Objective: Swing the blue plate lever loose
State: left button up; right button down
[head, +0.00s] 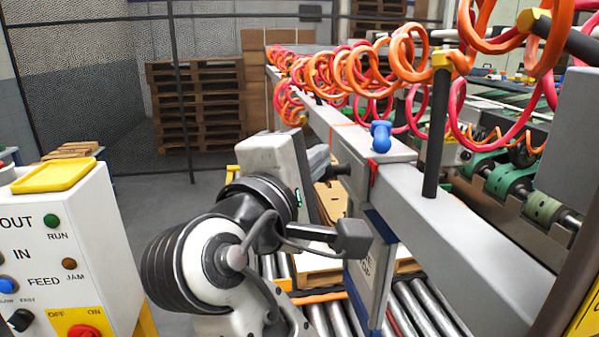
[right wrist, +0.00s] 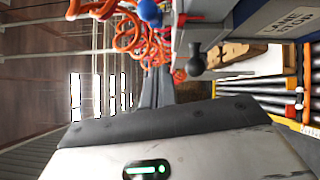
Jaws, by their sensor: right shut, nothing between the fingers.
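A blue plate (head: 371,278) with a lettered label hangs under the grey beam, and its label also shows in the right wrist view (right wrist: 292,20). A dark, round-ended lever knob (head: 341,170) sticks out to the left near its top; it also shows in the right wrist view (right wrist: 196,62). A blue knob (head: 381,137) stands on top of the beam. My right gripper (head: 320,158) is shut and empty, just left of the dark knob. In the right wrist view its fingers (right wrist: 155,92) point up beside the dark knob; contact is unclear. My left gripper is out of view.
Orange and red coiled hoses (head: 355,68) run above the grey beam (head: 455,222). A dark post (head: 436,130) rises from it. Rollers (head: 420,305) and cardboard lie below. A control box (head: 75,240) stands left, and open floor (head: 160,200) lies behind my arm.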

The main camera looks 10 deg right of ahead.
aim_at(381, 144)
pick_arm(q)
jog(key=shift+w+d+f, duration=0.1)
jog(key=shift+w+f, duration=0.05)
pick_arm(e)
jog(key=d, duration=0.2)
jog(key=w+d, duration=0.1)
jog(key=d+r, duration=0.1)
jog(key=d, duration=0.1)
jog(key=shift+w+d, duration=0.15)
jog(key=shift+d, duration=0.15)
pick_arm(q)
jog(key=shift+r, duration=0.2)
